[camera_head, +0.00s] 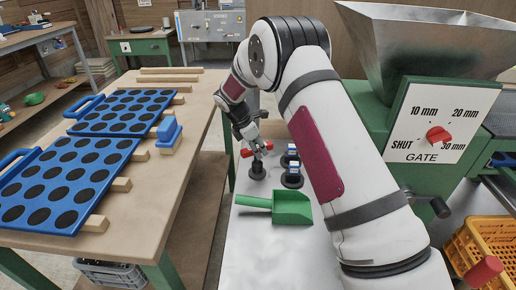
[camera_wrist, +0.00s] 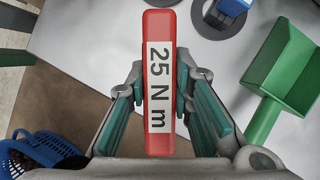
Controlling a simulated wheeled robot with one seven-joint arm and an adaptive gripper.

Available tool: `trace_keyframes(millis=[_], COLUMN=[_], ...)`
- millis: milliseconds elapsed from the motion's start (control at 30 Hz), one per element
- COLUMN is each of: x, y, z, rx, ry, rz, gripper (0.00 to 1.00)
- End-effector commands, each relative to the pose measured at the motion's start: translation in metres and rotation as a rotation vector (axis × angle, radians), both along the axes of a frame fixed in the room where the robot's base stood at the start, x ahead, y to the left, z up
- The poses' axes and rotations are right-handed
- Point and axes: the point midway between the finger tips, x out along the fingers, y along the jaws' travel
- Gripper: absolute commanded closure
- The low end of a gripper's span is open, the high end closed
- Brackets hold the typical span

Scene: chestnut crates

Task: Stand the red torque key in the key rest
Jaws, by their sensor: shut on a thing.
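The red torque key (camera_wrist: 158,30) is between my gripper's fingers, its "25 N m" label facing the wrist camera. In the head view its red handle (camera_head: 247,152) shows on both sides of my gripper (camera_head: 259,146). My gripper is shut on it, above the white table.
A green scoop (camera_head: 292,207) lies in front of the rests; it also shows in the wrist view (camera_wrist: 285,70). My arm crosses the right of the rests. A green machine with a gate dial (camera_head: 440,135) stands at right. Blue trays (camera_head: 65,180) lie on the left table.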

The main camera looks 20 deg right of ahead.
Motion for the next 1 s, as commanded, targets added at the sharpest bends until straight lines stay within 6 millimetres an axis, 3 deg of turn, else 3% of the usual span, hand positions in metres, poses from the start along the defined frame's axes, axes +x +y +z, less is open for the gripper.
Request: trace_keyframes(millis=[400, 433, 533, 867, 1000], x=[0.000, 0.000, 0.000, 0.000, -0.001], y=[0.000, 0.000, 0.000, 0.001, 0.005], z=[-0.011, -0.011, -0.011, -0.010, 0.001], rx=[0.000, 0.000, 0.000, 0.000, 0.000], ry=[-0.001, -0.001, -0.001, 0.000, -0.002], rz=[0.000, 0.000, -0.001, 0.000, 0.001], gripper=[1.00, 0.77, 0.56, 0.56, 0.56])
